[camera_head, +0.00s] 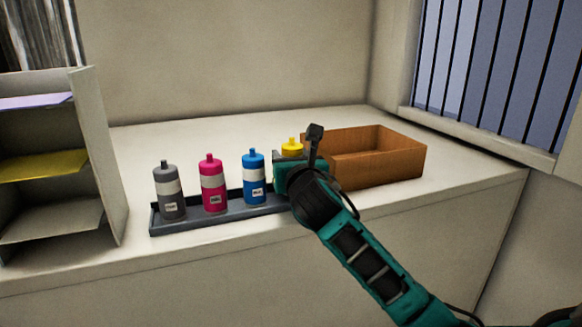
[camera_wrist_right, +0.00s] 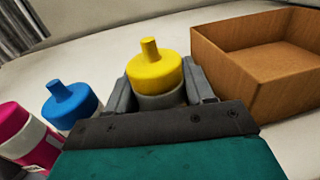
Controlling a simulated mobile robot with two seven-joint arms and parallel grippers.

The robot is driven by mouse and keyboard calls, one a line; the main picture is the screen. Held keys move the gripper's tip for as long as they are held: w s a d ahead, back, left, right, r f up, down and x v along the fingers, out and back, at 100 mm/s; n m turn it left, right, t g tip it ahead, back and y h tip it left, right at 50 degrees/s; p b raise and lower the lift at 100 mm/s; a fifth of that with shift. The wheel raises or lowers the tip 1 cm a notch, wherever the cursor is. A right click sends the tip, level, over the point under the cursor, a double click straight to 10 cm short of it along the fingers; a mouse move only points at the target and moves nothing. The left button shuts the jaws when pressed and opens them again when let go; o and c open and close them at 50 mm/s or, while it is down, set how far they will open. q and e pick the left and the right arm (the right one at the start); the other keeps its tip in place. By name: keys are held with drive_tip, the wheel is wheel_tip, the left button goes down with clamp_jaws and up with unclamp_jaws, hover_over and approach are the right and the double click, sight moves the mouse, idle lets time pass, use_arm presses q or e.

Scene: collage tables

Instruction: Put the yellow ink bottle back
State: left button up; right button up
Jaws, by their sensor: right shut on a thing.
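The yellow ink bottle (camera_head: 291,148) has a yellow cap and stands upright at the right end of the row of bottles. In the right wrist view the yellow ink bottle (camera_wrist_right: 155,75) sits between the two fingers of my right gripper (camera_wrist_right: 160,95), which is shut on it. In the head view my right gripper (camera_head: 285,170) hides most of the bottle's body. The dark tray (camera_head: 235,212) runs under the row, and its right end is hidden behind my gripper. I cannot tell whether the bottle's base touches the tray. My left gripper is not in view.
Blue (camera_head: 253,178), magenta (camera_head: 212,184) and grey (camera_head: 168,191) bottles stand in the tray to the left. An open brown box (camera_head: 385,165) stands close on the right. A shelf unit (camera_head: 105,160) stands at the left. The table behind the bottles (camera_head: 200,135) is clear.

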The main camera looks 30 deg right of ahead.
drive_tip(key=shift+f, duration=0.55)
drive_tip(key=shift+r, duration=0.1)
drive_tip(key=o, duration=1.2)
drive_tip(key=v, duration=1.2)
drive_tip(key=shift+a+r+p, duration=0.1)
drive_tip(key=shift+p, duration=0.25)
